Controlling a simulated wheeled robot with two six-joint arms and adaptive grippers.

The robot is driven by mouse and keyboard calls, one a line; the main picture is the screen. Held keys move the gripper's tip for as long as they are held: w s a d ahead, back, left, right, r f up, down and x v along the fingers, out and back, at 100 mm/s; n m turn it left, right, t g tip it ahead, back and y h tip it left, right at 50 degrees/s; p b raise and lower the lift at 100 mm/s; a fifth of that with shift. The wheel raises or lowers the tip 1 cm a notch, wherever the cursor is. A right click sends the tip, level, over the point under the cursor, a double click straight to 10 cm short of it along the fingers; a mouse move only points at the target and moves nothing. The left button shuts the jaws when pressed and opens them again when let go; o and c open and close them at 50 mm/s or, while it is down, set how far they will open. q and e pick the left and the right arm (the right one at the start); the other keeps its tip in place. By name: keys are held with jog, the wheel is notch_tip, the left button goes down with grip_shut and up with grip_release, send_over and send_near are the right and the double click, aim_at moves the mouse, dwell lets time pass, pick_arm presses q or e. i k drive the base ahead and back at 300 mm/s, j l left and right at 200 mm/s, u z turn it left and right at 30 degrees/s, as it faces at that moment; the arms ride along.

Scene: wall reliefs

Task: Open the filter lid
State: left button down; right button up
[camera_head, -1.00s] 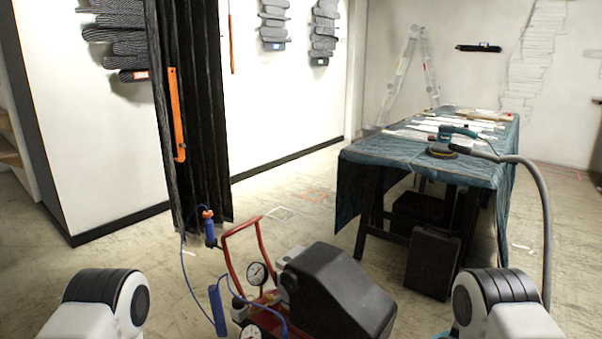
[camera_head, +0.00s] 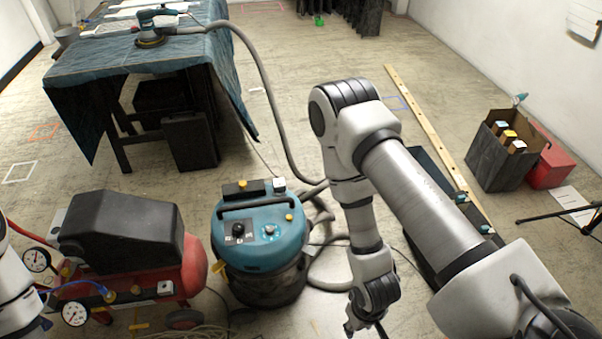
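A teal shop vacuum (camera_head: 262,235) stands on the floor near the middle of the camera_head view. Its round top has a black handle, a dial, and yellow and white knobs. The top looks closed; I cannot tell which part is the filter lid. My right arm comes in from the right, and its gripper (camera_head: 366,328) hangs at the bottom edge, to the right of the vacuum and apart from it in the picture. The gripper is partly cut off and its fingers are unclear. Part of my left arm shows at the left edge; its gripper is out of view.
A red compressor (camera_head: 130,265) with gauges stands left of the vacuum. A grey hose (camera_head: 265,90) runs from the cloth-covered table (camera_head: 150,60) to the vacuum. A grey crate (camera_head: 492,162), red box (camera_head: 550,165) and wooden strip (camera_head: 425,120) lie right. Open floor shows beyond.

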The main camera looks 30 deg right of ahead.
aim_at(242, 189)
jog(key=z, duration=0.4)
jog(key=l+z, duration=0.2)
jog(key=z, duration=0.15)
jog(key=i+l+z, duration=0.15)
jog(key=z, duration=0.2)
jog(key=i+l+z, duration=0.1)
jog(key=z, duration=0.25)
